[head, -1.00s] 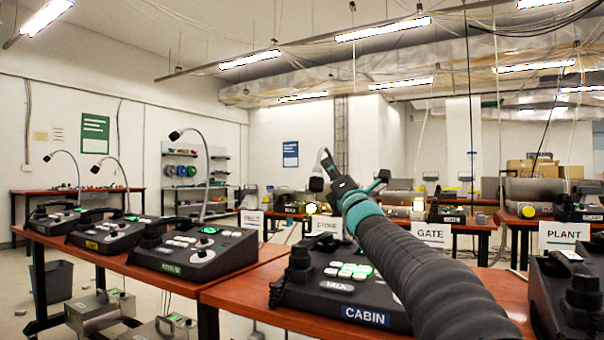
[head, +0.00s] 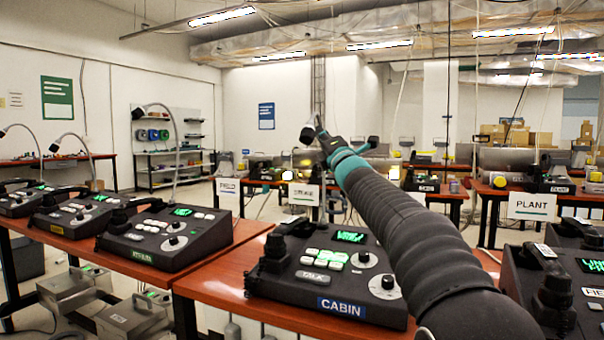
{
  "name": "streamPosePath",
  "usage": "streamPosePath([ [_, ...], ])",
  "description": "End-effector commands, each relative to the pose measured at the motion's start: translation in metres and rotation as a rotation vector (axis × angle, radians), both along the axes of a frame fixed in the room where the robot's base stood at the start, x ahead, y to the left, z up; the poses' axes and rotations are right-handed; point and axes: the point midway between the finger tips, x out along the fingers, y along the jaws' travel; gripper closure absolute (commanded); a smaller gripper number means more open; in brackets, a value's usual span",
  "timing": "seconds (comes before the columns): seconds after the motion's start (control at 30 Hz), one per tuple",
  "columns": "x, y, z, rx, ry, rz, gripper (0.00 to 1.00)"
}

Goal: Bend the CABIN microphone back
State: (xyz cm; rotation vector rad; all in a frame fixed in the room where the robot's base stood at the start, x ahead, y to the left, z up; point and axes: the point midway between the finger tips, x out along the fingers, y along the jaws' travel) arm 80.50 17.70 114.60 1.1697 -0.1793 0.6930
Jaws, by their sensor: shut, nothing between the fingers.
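The CABIN console (head: 318,282) is a black desk unit with a blue CABIN label, lit green keys and a display, on the red-brown table. A dark microphone head (head: 307,135) with a short bit of silver gooseneck (head: 318,121) shows high above it; the rest of the neck is hidden behind my arm. My gripper (head: 325,140) is shut and empty, just right of that head, at about the same height in the picture. I cannot tell whether it touches the neck. My arm crosses the console's right side.
Another console (head: 170,236) with its own gooseneck microphone (head: 140,112) stands to the left, with more beyond it. A black console (head: 560,285) stands close at right.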

Motion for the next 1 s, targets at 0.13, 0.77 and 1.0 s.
streamPosePath([
  [0.13,0.000,-0.001,0.002,0.001,-0.003,-0.001,1.00],
  [0.77,-0.018,0.008,-0.027,0.001,-0.002,-0.005,1.00],
  [1.0,-0.049,-0.004,-0.040,0.001,-0.002,-0.007,1.00],
])
